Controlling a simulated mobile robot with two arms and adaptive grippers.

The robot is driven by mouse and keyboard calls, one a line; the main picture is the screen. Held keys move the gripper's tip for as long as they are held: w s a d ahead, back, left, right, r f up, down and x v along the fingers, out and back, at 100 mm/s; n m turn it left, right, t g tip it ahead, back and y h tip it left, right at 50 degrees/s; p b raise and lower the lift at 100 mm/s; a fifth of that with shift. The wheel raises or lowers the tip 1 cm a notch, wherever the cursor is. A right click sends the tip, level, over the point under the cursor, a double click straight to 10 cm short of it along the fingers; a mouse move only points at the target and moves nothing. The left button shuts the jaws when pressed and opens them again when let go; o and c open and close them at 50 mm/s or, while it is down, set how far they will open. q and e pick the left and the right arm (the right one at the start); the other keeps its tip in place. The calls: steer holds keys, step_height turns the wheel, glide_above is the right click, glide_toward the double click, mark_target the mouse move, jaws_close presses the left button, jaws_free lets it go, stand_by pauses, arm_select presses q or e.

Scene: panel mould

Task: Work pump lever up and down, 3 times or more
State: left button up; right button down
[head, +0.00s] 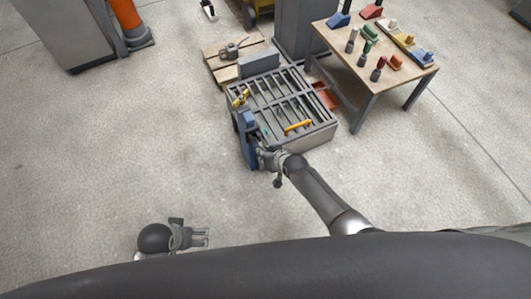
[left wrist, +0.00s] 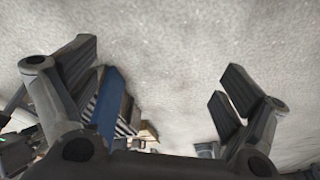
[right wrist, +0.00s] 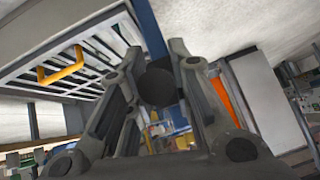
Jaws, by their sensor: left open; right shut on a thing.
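The blue pump (head: 248,148) stands at the near left corner of the grey slatted mould. My right gripper (head: 263,158) is beside the pump at its near right side. In the right wrist view, its fingers are shut on a dark round-ended part, the pump lever (right wrist: 160,84). Most of the lever is hidden by the fingers, so its angle cannot be told. My left gripper (head: 203,237) is open and empty, low over the floor at the lower left. In the left wrist view, its fingers are wide apart, with a blue upright part (left wrist: 107,102) behind them.
The slatted mould (head: 318,134) has an orange handle (head: 298,127) on top. A table (head: 343,44) with coloured hand tools stands at the right back. A pallet (head: 224,73) lies behind the mould. The floor at left is clear.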

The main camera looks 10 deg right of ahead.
steer(key=r+g+p, duration=0.2)
steer(key=p, duration=0.1)
steer(key=shift+w+a+h, duration=0.15)
steer(key=shift+w+h, duration=0.2)
steer(key=shift+h, duration=0.05)
arm_select(q)
steer(key=s+f, duration=0.6)
steer(key=f, duration=0.6)
steer(key=shift+a+f+g+p, duration=0.15)
steer(key=shift+a+g+p, duration=0.15)
steer(key=shift+a+g, duration=0.1)
arm_select(e)
steer(key=shift+g, duration=0.4)
steer(key=shift+w, duration=0.1)
steer(key=c, duration=1.3)
jaws_free()
steer(key=shift+r, duration=0.2)
steer(key=v, duration=1.1)
steer(key=shift+s+r, duration=0.3)
